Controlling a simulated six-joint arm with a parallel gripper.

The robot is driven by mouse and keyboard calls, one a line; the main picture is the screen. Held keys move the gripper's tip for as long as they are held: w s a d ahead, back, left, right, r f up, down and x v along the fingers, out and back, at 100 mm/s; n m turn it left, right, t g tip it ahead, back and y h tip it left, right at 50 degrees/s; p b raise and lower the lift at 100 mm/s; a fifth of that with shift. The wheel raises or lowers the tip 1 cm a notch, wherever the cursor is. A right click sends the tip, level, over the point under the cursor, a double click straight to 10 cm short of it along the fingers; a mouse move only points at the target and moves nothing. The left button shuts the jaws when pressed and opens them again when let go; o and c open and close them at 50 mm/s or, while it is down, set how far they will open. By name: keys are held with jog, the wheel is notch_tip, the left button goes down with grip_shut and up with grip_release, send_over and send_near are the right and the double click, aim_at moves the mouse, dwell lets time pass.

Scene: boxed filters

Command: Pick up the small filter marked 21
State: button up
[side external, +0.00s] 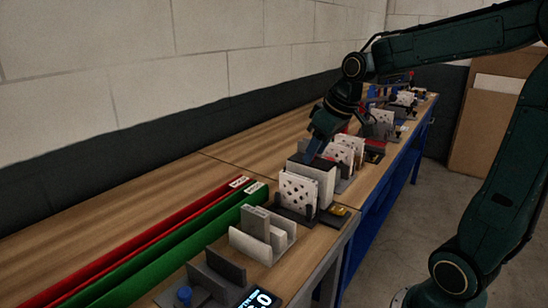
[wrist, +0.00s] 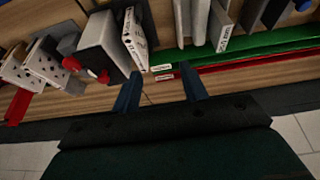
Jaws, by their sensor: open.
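No marking 21 is legible in either view, so I cannot tell which filter is the small one marked 21. A white filter with dark dots (side external: 298,192) stands upright in a dark holder, just in front of a grey box (side external: 318,176). In the wrist view a white filter with printed edge (wrist: 135,40) stands beside the grey box (wrist: 100,38). More dotted white filters (wrist: 46,62) are at the left. My gripper (side external: 312,149) is open above the grey box area. In the wrist view my gripper (wrist: 161,78) has its blue fingers apart with nothing between them.
Pale filters (side external: 257,228) stand in a light holder nearer the camera. Red (side external: 150,232) and green (side external: 170,250) long strips with labels lie along the wooden bench. A display (side external: 262,300) sits at the front. More holders line the bench beyond; the wall side is clear.

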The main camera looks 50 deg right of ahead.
send_near(299, 177)
jog(key=r, duration=0.1)
jog(key=shift+r, duration=0.15)
jog(key=shift+x, duration=4.3)
jog(key=shift+s, duration=0.1)
jog(key=shift+x, duration=2.65)
jog(key=shift+s, duration=0.15)
grip_shut()
